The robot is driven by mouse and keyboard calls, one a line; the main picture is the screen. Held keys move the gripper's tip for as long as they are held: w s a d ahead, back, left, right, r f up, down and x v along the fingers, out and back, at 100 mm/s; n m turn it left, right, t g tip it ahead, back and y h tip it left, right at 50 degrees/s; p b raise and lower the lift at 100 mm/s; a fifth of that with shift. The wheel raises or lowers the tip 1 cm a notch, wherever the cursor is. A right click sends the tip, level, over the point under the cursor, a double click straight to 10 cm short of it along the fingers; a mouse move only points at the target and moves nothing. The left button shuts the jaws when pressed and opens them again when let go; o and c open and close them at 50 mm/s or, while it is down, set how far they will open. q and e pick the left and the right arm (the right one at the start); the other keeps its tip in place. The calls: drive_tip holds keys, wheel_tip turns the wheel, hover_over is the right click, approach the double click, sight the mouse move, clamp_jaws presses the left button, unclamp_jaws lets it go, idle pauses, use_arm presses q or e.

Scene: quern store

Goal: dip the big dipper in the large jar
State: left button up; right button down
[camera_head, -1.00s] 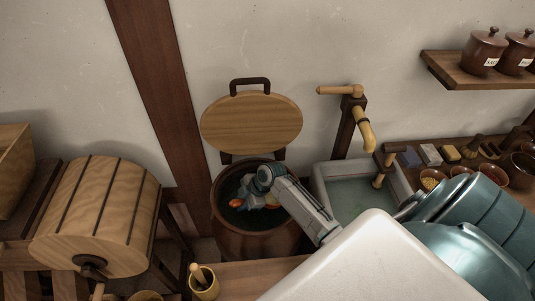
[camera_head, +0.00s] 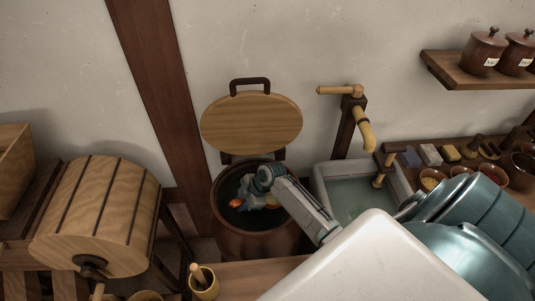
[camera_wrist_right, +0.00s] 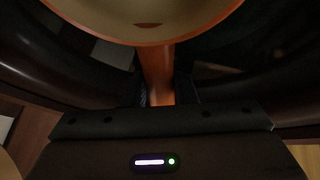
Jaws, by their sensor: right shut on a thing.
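The large jar (camera_head: 240,243) is dark brown and round, standing open below the wall with dark liquid inside. Its round wooden lid (camera_head: 251,122) is tipped up behind it. My right gripper (camera_head: 254,202) is inside the jar's mouth, reaching in from the right. In the right wrist view it is shut on the handle (camera_wrist_right: 157,78) of the big dipper, whose orange-brown bowl (camera_wrist_right: 143,38) fills the top of the picture. In the head view only small orange bits of the dipper (camera_head: 236,203) show beside the gripper. My left gripper is not in view.
A stone basin (camera_head: 318,182) of water with a bamboo spout (camera_head: 364,133) stands right of the jar. A wooden drum (camera_head: 98,218) is at the left. A small cup (camera_head: 205,287) sits in front. A shelf with bowls (camera_head: 432,179) is at the right.

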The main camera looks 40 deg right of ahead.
drive_tip(key=shift+r, duration=0.15)
drive_tip(key=shift+r+p, duration=1.35)
drive_tip(key=shift+r, duration=0.05)
drive_tip(key=shift+r, duration=0.1)
drive_tip(key=shift+r+g+h+p, duration=0.3)
drive_tip(key=shift+r+h+p, duration=0.5)
drive_tip(key=shift+p, duration=0.85)
drive_tip(key=shift+r, duration=0.2)
wheel_tip(320, 180, up, 6)
drive_tip(key=p, duration=0.6)
drive_tip(key=shift+r, duration=0.2)
